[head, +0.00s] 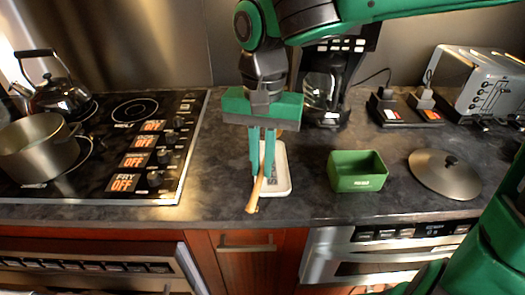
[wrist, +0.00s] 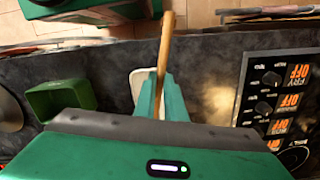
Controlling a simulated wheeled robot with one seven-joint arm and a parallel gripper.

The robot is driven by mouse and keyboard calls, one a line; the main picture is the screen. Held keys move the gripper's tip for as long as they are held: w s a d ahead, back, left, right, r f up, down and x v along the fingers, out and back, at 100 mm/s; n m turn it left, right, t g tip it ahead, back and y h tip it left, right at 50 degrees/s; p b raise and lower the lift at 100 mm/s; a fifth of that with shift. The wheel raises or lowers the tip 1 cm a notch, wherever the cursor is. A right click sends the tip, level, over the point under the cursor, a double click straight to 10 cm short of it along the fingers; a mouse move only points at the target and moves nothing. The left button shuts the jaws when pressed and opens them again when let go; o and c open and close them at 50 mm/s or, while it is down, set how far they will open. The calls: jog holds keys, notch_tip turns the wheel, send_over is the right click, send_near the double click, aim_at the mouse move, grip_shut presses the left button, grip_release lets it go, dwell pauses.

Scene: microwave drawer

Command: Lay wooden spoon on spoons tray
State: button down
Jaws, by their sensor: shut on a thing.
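The wooden spoon is held in my gripper (head: 263,168), and its light brown handle (head: 255,193) points down toward the counter's front edge. In the wrist view the spoon (wrist: 165,50) stands out between the green fingers of my gripper (wrist: 161,98), which are shut on it. The white spoons tray (head: 280,180) lies on the dark counter just behind and to the right of the spoon. It also shows in the wrist view (wrist: 137,82), partly hidden by the fingers. I cannot tell whether the spoon touches the tray.
A green box (head: 357,171) and a metal lid (head: 445,175) are to the right. A coffee maker (head: 325,90) and toaster (head: 480,85) stand behind. A cooktop (head: 125,145) with a pot (head: 38,147) and kettle (head: 60,92) is on the left. Bare counter lies between.

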aim_at(262, 193)
jog(key=shift+f, duration=2.7)
jog(key=c, duration=1.7)
grip_release()
jog(key=o, duration=0.5)
jog(key=shift+o, duration=0.2)
